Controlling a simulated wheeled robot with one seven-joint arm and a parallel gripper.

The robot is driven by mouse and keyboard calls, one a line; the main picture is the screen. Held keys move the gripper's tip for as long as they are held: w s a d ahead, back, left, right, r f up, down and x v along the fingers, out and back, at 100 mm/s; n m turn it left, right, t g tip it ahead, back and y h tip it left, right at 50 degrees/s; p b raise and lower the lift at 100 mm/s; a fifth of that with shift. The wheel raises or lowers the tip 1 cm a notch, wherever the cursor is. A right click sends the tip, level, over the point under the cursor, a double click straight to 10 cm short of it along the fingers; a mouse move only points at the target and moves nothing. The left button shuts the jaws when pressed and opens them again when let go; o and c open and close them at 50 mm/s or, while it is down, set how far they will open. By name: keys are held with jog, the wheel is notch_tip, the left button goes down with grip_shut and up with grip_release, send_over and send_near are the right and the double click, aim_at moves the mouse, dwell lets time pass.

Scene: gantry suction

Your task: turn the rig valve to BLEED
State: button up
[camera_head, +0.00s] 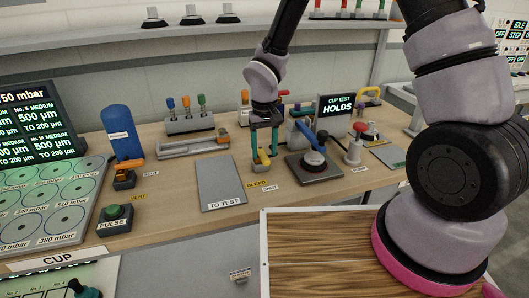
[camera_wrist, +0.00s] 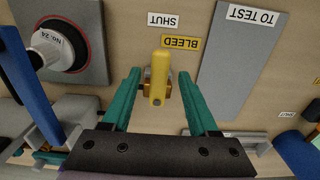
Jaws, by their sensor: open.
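The rig valve (camera_head: 262,160) has a yellow lever on a brass body and stands on the bench. In the wrist view its lever (camera_wrist: 159,68) points up the picture, in line with the white SHUT label (camera_wrist: 163,20). The yellow BLEED label (camera_wrist: 181,42) lies to the right of the lever's end. My gripper (camera_head: 265,152) has teal fingers reaching down at the valve. In the wrist view my gripper (camera_wrist: 160,78) is open, one finger on each side of the lever, with a gap visible on both sides.
A grey pad with a cup marked No. 24 (camera_wrist: 55,50) stands close beside the valve. The grey TO TEST plate (camera_head: 219,181) lies flat to its left. A CUP TEST display (camera_head: 336,105) reads HOLDS. Bare bench lies in front of the valve.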

jog(key=shift+f, duration=0.65)
grip_shut()
dwell(1.0)
